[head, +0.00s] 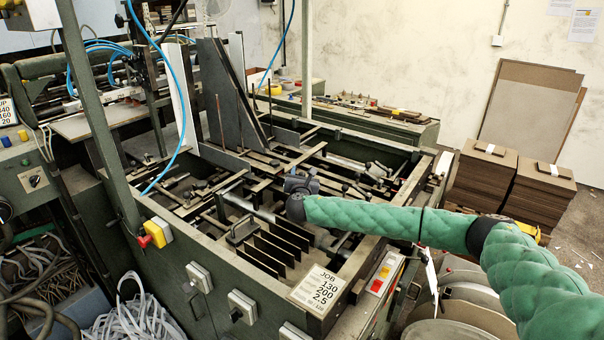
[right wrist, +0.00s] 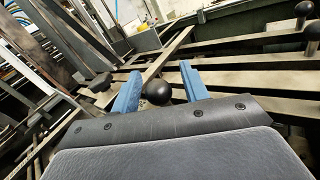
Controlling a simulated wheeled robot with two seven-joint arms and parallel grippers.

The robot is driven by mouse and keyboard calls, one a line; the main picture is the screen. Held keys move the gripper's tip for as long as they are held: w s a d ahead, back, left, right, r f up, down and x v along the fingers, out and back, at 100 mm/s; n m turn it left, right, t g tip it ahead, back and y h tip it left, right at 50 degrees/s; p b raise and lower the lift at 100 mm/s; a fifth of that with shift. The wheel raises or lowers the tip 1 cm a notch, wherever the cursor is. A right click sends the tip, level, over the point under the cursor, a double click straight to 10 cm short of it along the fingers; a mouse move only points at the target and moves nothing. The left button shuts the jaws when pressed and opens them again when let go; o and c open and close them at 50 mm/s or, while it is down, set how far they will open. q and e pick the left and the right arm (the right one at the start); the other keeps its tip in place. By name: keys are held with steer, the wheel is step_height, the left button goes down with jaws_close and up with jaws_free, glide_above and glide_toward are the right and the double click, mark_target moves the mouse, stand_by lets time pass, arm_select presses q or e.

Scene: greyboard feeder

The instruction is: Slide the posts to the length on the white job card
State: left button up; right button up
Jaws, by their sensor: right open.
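The white job card (head: 318,290) lies on the front rim of the green machine frame and reads JOB, 130, 200, 2.5. Thin upright rods (head: 220,122), which may be the posts, stand near the tall grey plates at the back of the frame. My right gripper (head: 299,183) is over the middle of the frame, among its bars. In the right wrist view its two blue fingers (right wrist: 160,88) are apart, with a black ball knob (right wrist: 158,93) showing between them. I cannot tell whether they touch it. My left gripper is not in view.
The machine frame (head: 215,272) is full of crossing metal bars and black knobs, with little free room. Dark upright fins (head: 280,250) stand close in front of the gripper. Board stacks (head: 484,172) stand at right. A blue hose (head: 183,95) hangs at left.

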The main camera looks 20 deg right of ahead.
steer(key=shift+c, duration=0.3)
jaws_close()
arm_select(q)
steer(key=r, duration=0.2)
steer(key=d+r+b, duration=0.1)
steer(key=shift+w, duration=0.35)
arm_select(e)
steer(key=w+a, duration=0.2)
steer(key=w, duration=0.1)
steer(key=shift+w+a, duration=0.1)
steer(key=shift+a, duration=0.1)
steer(key=shift+o, duration=0.3)
jaws_free()
